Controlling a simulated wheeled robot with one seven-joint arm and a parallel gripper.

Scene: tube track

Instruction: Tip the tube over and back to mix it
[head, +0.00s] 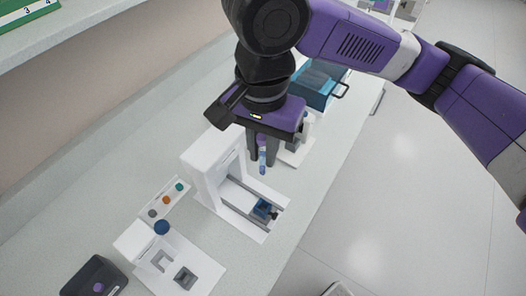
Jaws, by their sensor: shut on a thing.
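My gripper (262,154) points downward above a white track-like device on the bench. It is shut on a small tube (262,157) with a purple cap and a pale blue body. The tube hangs roughly upright between the fingers. Its lower end is clear of the fingertips and appears above the device. The upper part of the tube is partly hidden by the fingers.
The white device (206,174) has a rail and a small blue holder (262,209). A white unit with a blue ball (162,227) and a strip of coloured buttons (165,199) stand front left. A dark box (94,278) is nearer. A blue bin (318,86) stands behind.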

